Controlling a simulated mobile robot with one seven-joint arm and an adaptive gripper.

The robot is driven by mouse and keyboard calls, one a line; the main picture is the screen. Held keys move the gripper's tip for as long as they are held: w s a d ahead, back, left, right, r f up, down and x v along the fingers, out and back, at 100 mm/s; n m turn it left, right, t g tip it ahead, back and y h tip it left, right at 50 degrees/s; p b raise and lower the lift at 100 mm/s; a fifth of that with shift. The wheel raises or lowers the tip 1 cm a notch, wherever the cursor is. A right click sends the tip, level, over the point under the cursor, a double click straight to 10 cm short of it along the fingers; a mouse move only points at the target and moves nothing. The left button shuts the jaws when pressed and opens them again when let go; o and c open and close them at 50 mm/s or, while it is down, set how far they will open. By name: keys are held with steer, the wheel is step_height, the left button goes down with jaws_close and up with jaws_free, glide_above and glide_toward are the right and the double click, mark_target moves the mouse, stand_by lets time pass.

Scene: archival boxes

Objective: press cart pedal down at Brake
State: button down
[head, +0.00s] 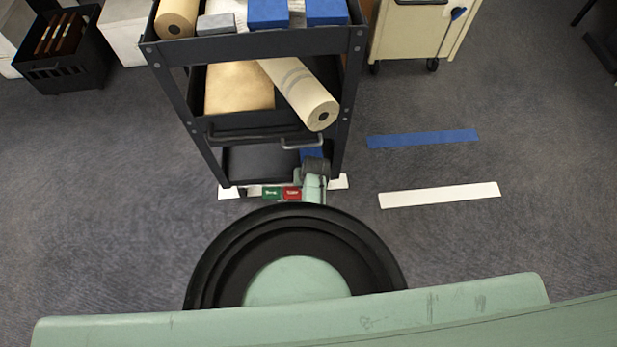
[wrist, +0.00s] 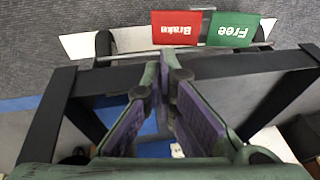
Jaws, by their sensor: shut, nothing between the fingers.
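The black cart (head: 250,46) stands ahead of me. At its base the red Brake label (head: 291,193) lies beside the green Free label (head: 271,193). In the wrist view, the red Brake plate (wrist: 177,28) and green Free plate (wrist: 236,29) appear upside down, side by side. A thin metal bar runs across below them. My gripper (wrist: 168,62) is shut and empty, its fingertips by the cart's lower frame and just below the Brake plate in the picture. I cannot tell whether the fingertips touch the plate or how far it is pressed.
The cart carries a large paper roll (head: 305,98), a brown package (head: 238,87) and blue boxes (head: 268,14). A blue strip (head: 423,139) and a white strip (head: 440,195) mark the floor at right. A black crate (head: 62,70) is at far left.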

steer(key=v, duration=0.3)
steer(key=d+v, duration=0.1)
steer(key=v, duration=0.1)
steer(key=shift+s+r, duration=0.1)
steer(key=shift+r, duration=0.2)
